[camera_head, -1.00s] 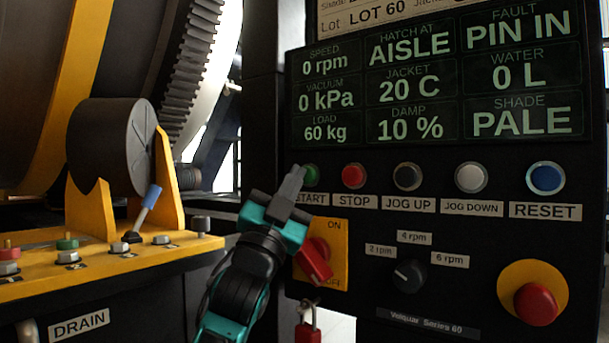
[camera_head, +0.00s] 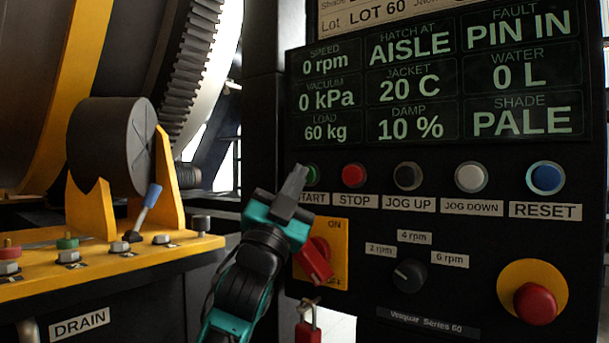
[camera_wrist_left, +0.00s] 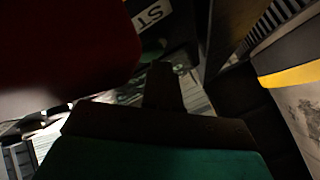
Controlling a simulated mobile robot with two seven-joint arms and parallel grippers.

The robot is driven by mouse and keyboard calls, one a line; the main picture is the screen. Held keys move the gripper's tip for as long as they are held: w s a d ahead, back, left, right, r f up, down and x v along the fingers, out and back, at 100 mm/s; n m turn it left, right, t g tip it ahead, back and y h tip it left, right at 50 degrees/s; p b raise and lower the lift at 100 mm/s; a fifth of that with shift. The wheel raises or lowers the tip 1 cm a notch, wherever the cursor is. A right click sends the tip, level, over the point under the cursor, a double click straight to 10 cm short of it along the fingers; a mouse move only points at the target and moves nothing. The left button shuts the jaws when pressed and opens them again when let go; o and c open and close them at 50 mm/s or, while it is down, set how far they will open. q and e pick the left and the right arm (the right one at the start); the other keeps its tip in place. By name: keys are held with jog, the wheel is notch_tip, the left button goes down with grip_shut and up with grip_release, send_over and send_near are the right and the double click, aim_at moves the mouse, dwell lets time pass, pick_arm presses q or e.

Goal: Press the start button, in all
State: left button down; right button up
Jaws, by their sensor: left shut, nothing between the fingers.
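The green start button (camera_head: 312,174) is on the dark control panel, at the left end of the button row. Its left part is hidden behind my left gripper's fingers. The START label (camera_head: 314,198) is below it, its first letter covered. My left gripper (camera_head: 297,172) is shut and empty, its tips overlapping the button's left edge in the head view. I cannot tell whether they touch it. In the left wrist view the shut fingers (camera_wrist_left: 162,72) point toward the panel, and part of the label (camera_wrist_left: 152,14) shows beside the green button (camera_wrist_left: 152,50). My right gripper is not in view.
The red STOP button (camera_head: 353,175) is just right of the start button. A red rotary switch on a yellow plate (camera_head: 335,240) is close beside my left gripper, with a red padlock (camera_head: 307,329) below. The display (camera_head: 435,80) reads 0 rpm and FAULT PIN IN.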

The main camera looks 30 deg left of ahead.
pick_arm(q)
jog(key=shift+s, duration=0.1)
dwell(0.4)
jog(key=shift+s, duration=0.7)
jog(key=shift+s+a+p, duration=0.15)
jog(key=shift+s+p, duration=0.05)
jog(key=shift+s, duration=1.05)
jog(key=shift+s+a+p, duration=0.1)
jog(key=shift+s+p, duration=0.05)
jog(key=shift+s, duration=1.1)
jog(key=shift+f, duration=0.1)
